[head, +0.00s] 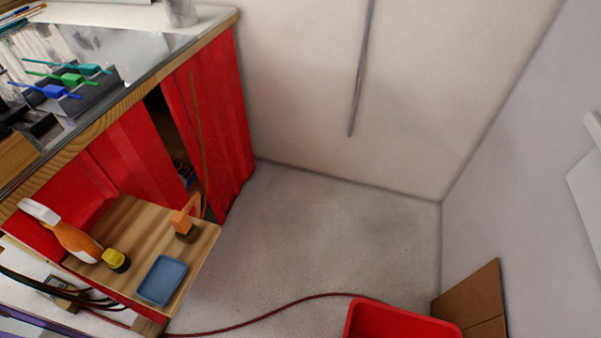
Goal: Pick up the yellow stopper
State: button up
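The yellow stopper (114,257) is a small yellow piece with a dark lower part. It stands on the low wooden shelf (137,222) at the lower left of the head view. It is close to the right end of an orange and white object (75,242), and I cannot tell whether they touch. A blue square dish (162,280) is to its lower right. My gripper is not in view.
An orange handled piece with a dark base (186,217) stands near the shelf's right end. Above is a counter with blue, green and teal rods (68,79) on a dark rack.

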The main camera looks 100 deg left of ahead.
aim_at(115, 259)
jog(key=k+u, duration=0.15)
jog(key=k, duration=0.4)
jog(key=k+u, duration=0.15)
jog(key=k, duration=0.4)
jog(key=k+j+u, duration=0.15)
jog(key=k, duration=0.4)
jog(key=k+j+u, duration=0.15)
jog(key=k, duration=0.4)
jog(key=k+u, duration=0.2)
jog(key=u, duration=0.55)
